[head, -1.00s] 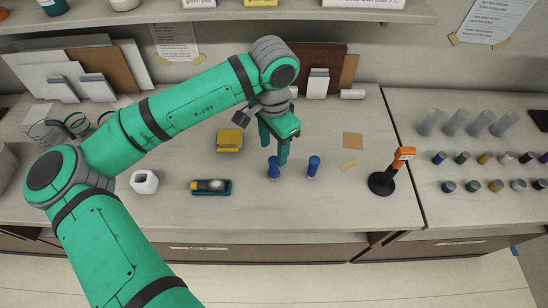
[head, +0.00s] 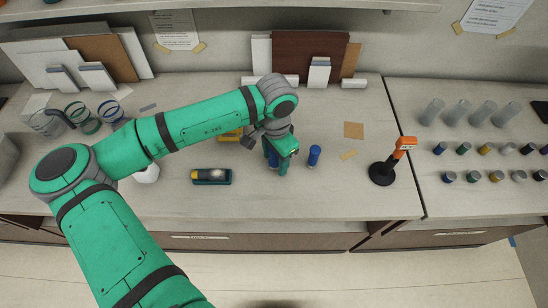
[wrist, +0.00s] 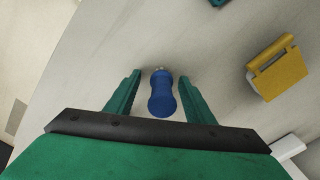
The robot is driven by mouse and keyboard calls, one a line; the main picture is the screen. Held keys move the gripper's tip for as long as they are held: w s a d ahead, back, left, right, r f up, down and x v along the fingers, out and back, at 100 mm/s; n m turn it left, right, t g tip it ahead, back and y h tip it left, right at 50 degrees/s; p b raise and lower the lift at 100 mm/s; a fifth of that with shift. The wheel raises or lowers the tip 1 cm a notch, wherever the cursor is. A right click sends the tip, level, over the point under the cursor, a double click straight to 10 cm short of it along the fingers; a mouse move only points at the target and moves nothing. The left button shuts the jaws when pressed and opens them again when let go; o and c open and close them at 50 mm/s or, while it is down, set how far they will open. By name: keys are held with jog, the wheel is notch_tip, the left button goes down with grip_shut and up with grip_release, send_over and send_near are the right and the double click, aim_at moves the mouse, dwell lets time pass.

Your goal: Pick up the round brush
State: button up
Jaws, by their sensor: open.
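In the wrist view a blue rounded handle (wrist: 162,98) with a small greyish end lies between the fingers of my gripper (wrist: 160,76). It looks like the round brush, but bristles cannot be made out. My gripper is open, with a finger on each side and a visible gap to each.
A dark teal tray (head: 227,182) holds a yellow and black thing. An orange-headed stand (head: 382,173) is to the right. The counter's front strip is clear.

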jog(key=shift+a, duration=0.1)
jog(key=c, duration=1.2)
jog(key=shift+o, duration=0.2)
jog(key=shift+r, duration=0.1)
